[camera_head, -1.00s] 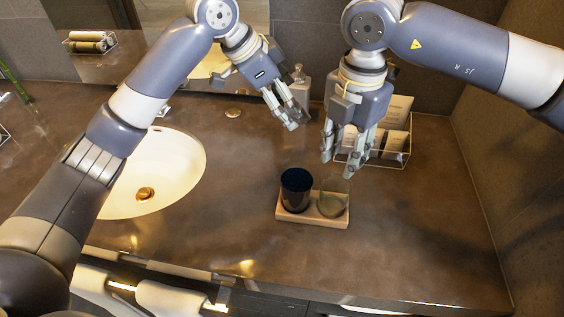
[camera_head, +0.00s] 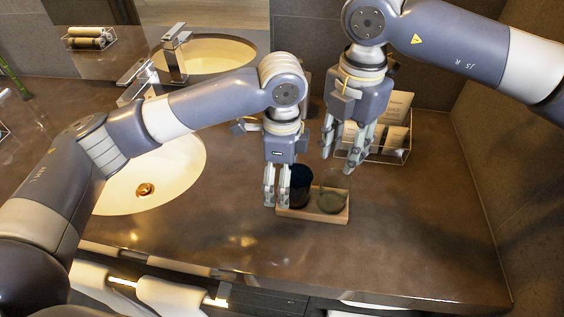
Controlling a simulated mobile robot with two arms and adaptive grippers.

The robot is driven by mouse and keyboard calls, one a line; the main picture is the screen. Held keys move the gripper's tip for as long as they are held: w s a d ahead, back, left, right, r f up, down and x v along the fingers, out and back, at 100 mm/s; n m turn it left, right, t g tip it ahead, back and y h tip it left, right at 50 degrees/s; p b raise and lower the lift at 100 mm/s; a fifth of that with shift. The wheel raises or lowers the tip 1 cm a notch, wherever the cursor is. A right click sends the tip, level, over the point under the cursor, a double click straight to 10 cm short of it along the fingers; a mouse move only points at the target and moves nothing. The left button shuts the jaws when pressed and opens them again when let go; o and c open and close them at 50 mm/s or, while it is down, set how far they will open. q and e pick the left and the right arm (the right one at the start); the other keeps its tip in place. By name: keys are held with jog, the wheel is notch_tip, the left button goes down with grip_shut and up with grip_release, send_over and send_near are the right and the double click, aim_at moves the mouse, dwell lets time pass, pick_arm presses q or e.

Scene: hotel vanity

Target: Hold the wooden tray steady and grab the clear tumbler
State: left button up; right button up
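The wooden tray (camera_head: 312,217) lies on the counter right of the near basin. A dark blue tumbler (camera_head: 301,184) stands upright in its left half, and the clear tumbler (camera_head: 333,196) stands upright in its right half. My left gripper (camera_head: 277,203) points down at the tray's left end, its fingers apart; one finger partly covers the dark tumbler. Whether it touches the tray is hard to tell. My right gripper (camera_head: 337,164) is open and empty, pointing down above and just behind the clear tumbler, its fingertips close to the tumbler's rim in the picture.
A wire rack (camera_head: 397,153) with cards and packets stands behind my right gripper. The near basin (camera_head: 180,165) and its faucet (camera_head: 130,80) lie to the left. The mirror stands behind. The counter (camera_head: 410,235) is clear to the right and front of the tray.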

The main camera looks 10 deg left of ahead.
aim_at(313, 203)
pick_arm(q)
jog(key=shift+f, duration=2.75)
jog(key=c, duration=1.2)
